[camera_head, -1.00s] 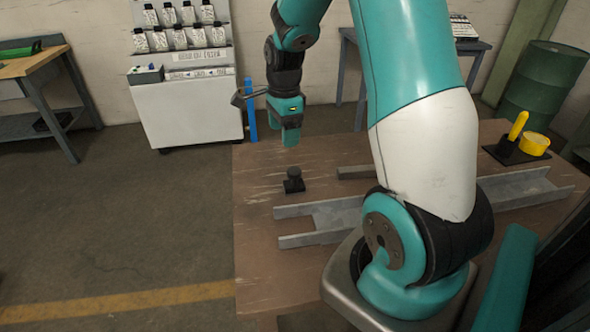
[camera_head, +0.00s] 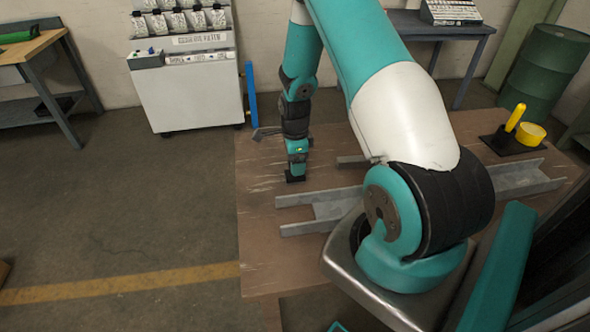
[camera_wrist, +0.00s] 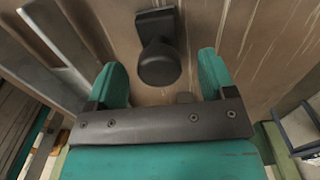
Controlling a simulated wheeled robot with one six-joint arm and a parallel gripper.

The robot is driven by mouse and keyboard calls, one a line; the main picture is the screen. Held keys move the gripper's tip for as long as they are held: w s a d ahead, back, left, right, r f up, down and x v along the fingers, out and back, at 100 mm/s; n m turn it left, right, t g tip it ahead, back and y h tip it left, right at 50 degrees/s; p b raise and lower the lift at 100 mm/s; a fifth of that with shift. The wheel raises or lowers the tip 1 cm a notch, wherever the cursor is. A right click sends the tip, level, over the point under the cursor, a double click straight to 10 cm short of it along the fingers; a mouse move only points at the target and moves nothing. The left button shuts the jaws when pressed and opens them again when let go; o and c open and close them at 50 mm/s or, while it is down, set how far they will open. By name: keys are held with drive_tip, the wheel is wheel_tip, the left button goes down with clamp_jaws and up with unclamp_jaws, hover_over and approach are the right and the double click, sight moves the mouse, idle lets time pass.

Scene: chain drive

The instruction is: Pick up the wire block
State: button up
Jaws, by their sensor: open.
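The wire block, a small black piece with a square base and a round knob, stands on the brown table (camera_head: 262,235). In the wrist view the block (camera_wrist: 159,62) shows just beyond the fingertips, roughly midway between them. In the head view only its dark base (camera_head: 294,178) shows under the fingers. My gripper (camera_head: 297,165) points down over the block. In the wrist view my gripper (camera_wrist: 165,80) has its two teal fingers apart, with nothing held between them. Whether the fingers touch the block cannot be told.
A grey metal channel (camera_head: 310,228) lies on the table in front of the block. A black tray (camera_head: 500,148) with a yellow handle and a yellow roll (camera_head: 532,134) sits at the table's right. A white cabinet (camera_head: 190,95) stands behind. The table's left front is clear.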

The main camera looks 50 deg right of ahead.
drive_tip(key=shift+f+p, duration=0.9)
drive_tip(key=shift+f, duration=1.3)
drive_tip(key=c, duration=1.1)
drive_tip(key=shift+c, duration=0.2)
drive_tip(key=shift+r, duration=0.1)
wheel_tip(320, 180, up, 20)
drive_tip(key=b, duration=0.5)
